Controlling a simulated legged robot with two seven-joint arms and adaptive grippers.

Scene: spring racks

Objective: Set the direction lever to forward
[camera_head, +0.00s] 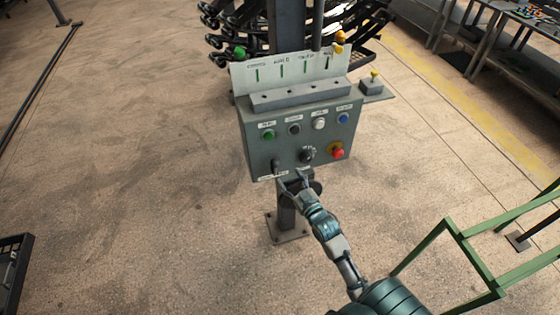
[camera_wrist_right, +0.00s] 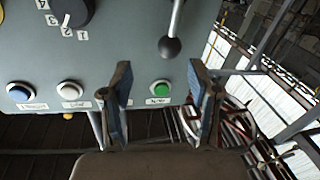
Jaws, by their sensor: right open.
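The direction lever shows in the right wrist view as a metal rod with a black ball knob (camera_wrist_right: 169,47), on the face of a grey control box. In the head view the lever (camera_head: 276,165) is at the lower left of the box front (camera_head: 256,152), above a label. My right gripper (camera_head: 291,181) is open at the box's lower edge, just below and right of the lever. In the wrist view its two fingertips (camera_wrist_right: 160,68) stand apart, and the knob appears between and slightly past them. No contact is clear. My left gripper is not in view.
The box front carries green (camera_head: 269,134), black, white and blue buttons, a numbered rotary knob (camera_head: 307,153) close to the lever, and a red mushroom button (camera_head: 337,152). A post (camera_head: 287,214) supports the box.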

